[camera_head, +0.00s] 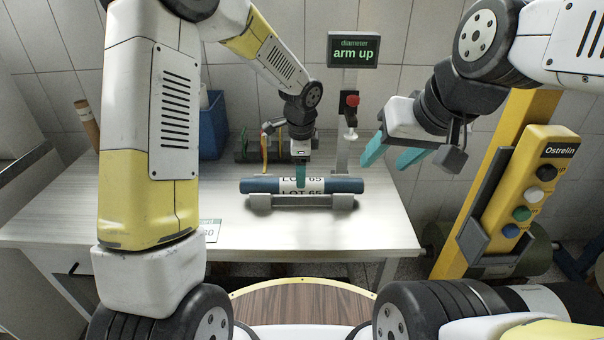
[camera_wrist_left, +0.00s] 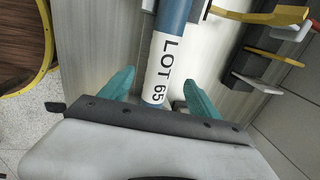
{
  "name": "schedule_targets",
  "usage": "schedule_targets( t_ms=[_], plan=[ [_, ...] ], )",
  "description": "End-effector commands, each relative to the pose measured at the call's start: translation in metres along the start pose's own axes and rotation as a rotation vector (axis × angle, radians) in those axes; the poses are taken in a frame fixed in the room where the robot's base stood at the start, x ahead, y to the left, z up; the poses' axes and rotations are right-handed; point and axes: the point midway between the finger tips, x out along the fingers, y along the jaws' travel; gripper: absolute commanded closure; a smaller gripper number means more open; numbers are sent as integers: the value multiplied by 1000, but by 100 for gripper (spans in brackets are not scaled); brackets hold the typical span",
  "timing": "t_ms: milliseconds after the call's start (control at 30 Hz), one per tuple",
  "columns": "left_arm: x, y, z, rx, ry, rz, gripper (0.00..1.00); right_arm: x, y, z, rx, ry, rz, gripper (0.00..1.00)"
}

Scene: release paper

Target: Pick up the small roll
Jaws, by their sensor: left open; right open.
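The small roll (camera_head: 342,185) is blue with a white label reading LOT 65. It lies level on a grey cradle (camera_head: 260,203) on the table. My left gripper (camera_head: 300,182) is over the roll's middle, pointing down. In the left wrist view the roll (camera_wrist_left: 166,62) runs between the two teal fingers of my left gripper (camera_wrist_left: 160,88). The fingers are open, one on each side of the label, with gaps visible. My right gripper (camera_head: 393,155) is open and empty, raised to the right of the roll beyond the table's right edge.
Behind the roll stand a post with a red button (camera_head: 351,99) and a display (camera_head: 352,50) reading "arm up". A blue bin (camera_head: 213,125) and a dark rack (camera_head: 245,150) are at the back. A yellow control post (camera_head: 519,190) stands at right. The table's front left is mostly clear.

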Motion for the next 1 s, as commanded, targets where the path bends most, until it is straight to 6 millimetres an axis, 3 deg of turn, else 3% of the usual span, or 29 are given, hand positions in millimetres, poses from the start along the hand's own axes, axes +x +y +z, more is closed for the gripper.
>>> schedule_targets(
  t_ms=[400, 700, 1000],
  plan=[
    [55, 1, -1, -3, 0, 1, 29, 0, 0, 0, 0, 0, 0, 49],
    [61, 0, -1, -4, 0, -1, 29, 0, 0, 0, 0, 0, 0, 49],
    [60, 0, -1, -4, 0, -1, 86, 0, 0, 0, 0, 0, 0, 49]
  ],
)
